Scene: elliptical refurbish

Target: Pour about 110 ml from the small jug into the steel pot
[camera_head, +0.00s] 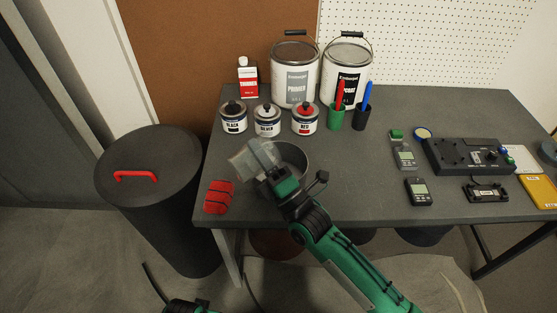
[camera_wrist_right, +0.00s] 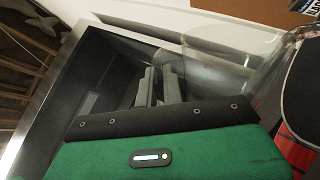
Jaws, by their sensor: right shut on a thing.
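The small jug (camera_head: 243,163) is clear and see-through, and my right gripper (camera_head: 265,160) is shut on it. It looks tilted, over the left part of the steel pot. The jug also shows as a clear shape (camera_wrist_right: 215,72) in the right wrist view, beside the fingers (camera_wrist_right: 160,87). I cannot make out the liquid level or any stream. The steel pot (camera_head: 302,158) stands on the table, partly hidden behind the gripper and jug; its inside is mostly hidden.
Black, silver and red paint tins (camera_head: 268,121) stand behind the pot, with two large cans (camera_head: 295,75) further back. A red object (camera_head: 219,198) lies at the table's front left. Meters (camera_head: 418,190) and a black device (camera_head: 465,156) lie right. The table between is clear.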

